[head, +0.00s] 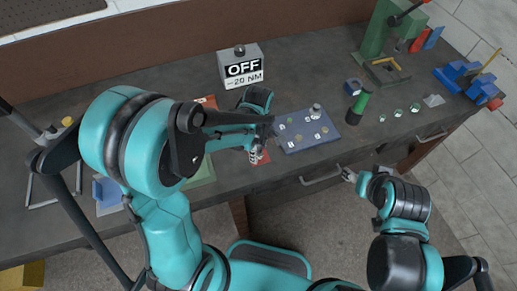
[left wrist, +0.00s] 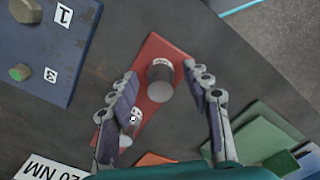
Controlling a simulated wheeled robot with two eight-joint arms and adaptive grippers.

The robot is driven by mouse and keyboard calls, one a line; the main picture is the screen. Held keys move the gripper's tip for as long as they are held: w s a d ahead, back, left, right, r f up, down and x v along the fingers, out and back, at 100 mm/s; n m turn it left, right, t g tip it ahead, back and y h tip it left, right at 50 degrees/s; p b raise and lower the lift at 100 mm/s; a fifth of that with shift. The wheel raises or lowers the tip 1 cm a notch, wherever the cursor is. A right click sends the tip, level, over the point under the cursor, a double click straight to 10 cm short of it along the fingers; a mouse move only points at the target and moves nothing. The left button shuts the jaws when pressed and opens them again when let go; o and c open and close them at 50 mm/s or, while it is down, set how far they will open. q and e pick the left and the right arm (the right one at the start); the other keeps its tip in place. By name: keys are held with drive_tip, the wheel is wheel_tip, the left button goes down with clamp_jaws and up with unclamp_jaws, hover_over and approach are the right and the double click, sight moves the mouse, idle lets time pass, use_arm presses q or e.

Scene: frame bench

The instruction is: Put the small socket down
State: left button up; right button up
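In the left wrist view, a grey metal cylinder, seemingly a socket (left wrist: 160,78), stands on a red mat (left wrist: 160,50). A smaller pale piece with a dark hole (left wrist: 130,122) shows beside the left-hand finger; I cannot tell which is the small socket. My left gripper (left wrist: 160,72) is open, with its fingers on either side of the cylinder and visible gaps. In the head view, my left arm hides most of this spot; a metal piece (head: 255,154) shows by the red mat (head: 264,160). My right gripper (head: 348,174) hangs off the bench's front edge, too small to judge.
A blue tray (head: 290,145) with several numbered pieces lies right of the red mat. A grey "OFF -20 NM" block (head: 240,68) stands behind. A green-handled tool (head: 358,106) stands farther right. The bench (head: 300,85) is clear behind the tray.

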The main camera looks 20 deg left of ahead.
use_arm(q)
drive_tip(key=shift+r+p, duration=0.3)
wheel_tip(320, 180, up, 11)
drive_tip(key=p, duration=0.3)
drive_tip(key=s+a+r+m+t, duration=0.2)
drive_tip(key=s+r+m+t, duration=0.1)
drive_tip(key=m, duration=0.5)
drive_tip(key=s+a+r+m+t, duration=0.3)
drive_tip(key=s+m+t, duration=0.1)
drive_tip(key=s+m, duration=0.2)
drive_tip(key=shift+a+m, duration=0.25)
drive_tip(key=shift+m, duration=0.65)
drive_tip(key=shift+f, duration=0.1)
